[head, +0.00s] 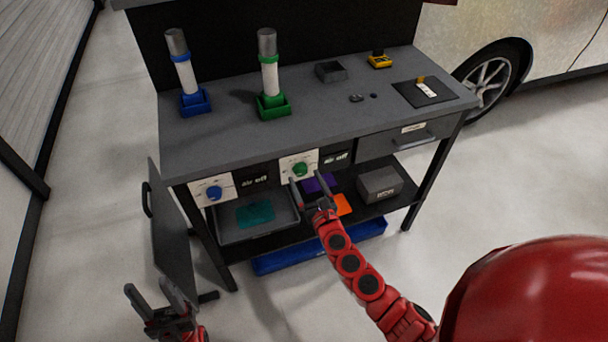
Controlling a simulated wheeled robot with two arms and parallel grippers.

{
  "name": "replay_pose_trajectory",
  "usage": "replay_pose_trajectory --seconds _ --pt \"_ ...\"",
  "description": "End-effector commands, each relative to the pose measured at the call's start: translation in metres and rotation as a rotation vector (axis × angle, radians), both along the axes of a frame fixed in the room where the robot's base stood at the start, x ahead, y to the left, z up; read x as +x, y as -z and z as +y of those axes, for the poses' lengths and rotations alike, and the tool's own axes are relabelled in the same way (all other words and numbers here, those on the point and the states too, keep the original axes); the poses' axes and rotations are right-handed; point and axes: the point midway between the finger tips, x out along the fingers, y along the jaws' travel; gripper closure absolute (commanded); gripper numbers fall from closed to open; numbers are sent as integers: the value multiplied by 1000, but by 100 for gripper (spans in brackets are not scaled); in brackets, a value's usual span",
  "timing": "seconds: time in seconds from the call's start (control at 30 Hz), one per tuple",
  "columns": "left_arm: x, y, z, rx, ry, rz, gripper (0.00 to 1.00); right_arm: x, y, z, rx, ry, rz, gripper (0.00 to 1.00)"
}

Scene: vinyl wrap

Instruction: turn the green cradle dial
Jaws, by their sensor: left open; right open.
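The green cradle dial (300,169) is a round green knob on a white plate on the front of the workbench. A black label reading "air off" is to its right. My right gripper (308,182) is open just below and in front of the dial, its fingers pointing up toward it. I cannot tell whether a fingertip touches the dial. The green cradle (273,108) stands on the bench top with a white, grey-topped cylinder upright in it. My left gripper (148,288) is open and empty at the lower left, low and away from the bench.
A blue dial (213,193) is left of the green one, below a blue cradle (195,102). An open cabinet door (172,235) stands at the bench's left. A shelf below holds a grey tray (228,236) and a grey box (380,184). A drawer (380,145) is at the right.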

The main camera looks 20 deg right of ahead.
Motion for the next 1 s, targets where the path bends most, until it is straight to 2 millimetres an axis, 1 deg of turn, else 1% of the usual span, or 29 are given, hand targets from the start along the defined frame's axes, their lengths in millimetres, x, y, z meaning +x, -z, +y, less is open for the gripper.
replay_pose_trajectory --seconds 0.03,0.1,0.2,0.53,0.57,0.6,0.67,0.7,0.77,0.8,1.0 --pt "0 0 0 0 0 0 50 6 1 -2 0 4 0 20" --pt "0 1 0 0 0 0 50 13 1 -2 0 5 1 20" --pt "0 1 0 0 0 0 50 20 0 -1 0 5 0 20" --pt "0 0 0 0 0 0 50 22 1 0 -1 2 2 20" --pt "0 0 0 0 0 0 50 22 1 0 -1 2 2 22" --pt "0 1 0 0 0 0 50 22 1 0 0 2 2 29" --pt "0 1 0 0 0 0 50 22 1 0 0 2 2 40" --pt "0 1 0 0 0 0 50 22 1 0 0 2 2 47" --pt "0 1 0 0 0 0 50 22 1 0 0 2 2 58" --pt "0 1 0 0 0 0 50 22 1 0 0 2 2 65" --pt "0 1 0 0 0 0 50 22 1 0 0 2 2 100"
